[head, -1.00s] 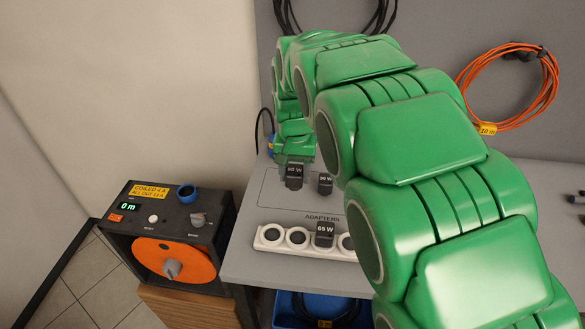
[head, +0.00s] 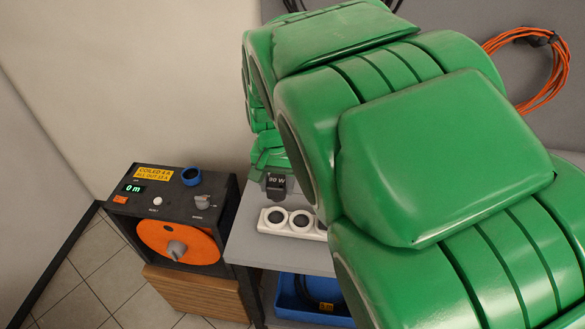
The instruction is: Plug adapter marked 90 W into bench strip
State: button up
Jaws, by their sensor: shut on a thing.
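A black adapter (head: 277,187) with a pale label shows just below my gripper (head: 271,176). The label ends in "0 W"; it looks like 90 W, but the first digit is too small to be sure. My gripper is shut on this adapter, behind the left end of the white bench strip (head: 263,224). Two round sockets at the strip's left end show and are empty. The adapter appears apart from the strip, but its exact height is unclear. My arm hides the strip's right part and the other adapters.
A black cable reel box (head: 150,205) with an orange drum (head: 160,242) and a blue ring on top stands left of the grey bench (head: 245,247). A blue bin (head: 290,298) sits under the bench. An orange cable coil (head: 545,95) hangs at upper right.

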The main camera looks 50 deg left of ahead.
jog(key=shift+s+f, duration=0.15)
jog(key=shift+s, duration=0.4)
jog(key=shift+f, duration=3.15)
jog(key=shift+f, duration=0.8)
jog(key=o, duration=1.6)
jog(key=shift+c, duration=0.2)
jog(key=shift+r, duration=0.15)
jog(key=shift+r, duration=4.35)
